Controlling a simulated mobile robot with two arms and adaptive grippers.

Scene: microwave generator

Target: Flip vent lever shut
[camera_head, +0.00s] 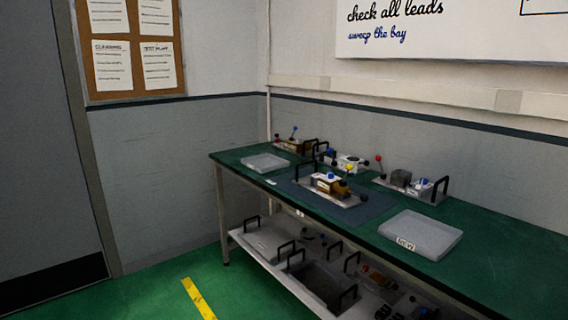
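A workbench (490,270) with a green top stands along the right wall. Neither of my grippers shows.
Grey trays lie on the bench at left (265,162) and right (420,234). A lower shelf (262,248) holds a grey plate, a dark open tray and more devices. The green floor (150,291) in front is clear, with a yellow stripe. A grey door (40,140) is at left.

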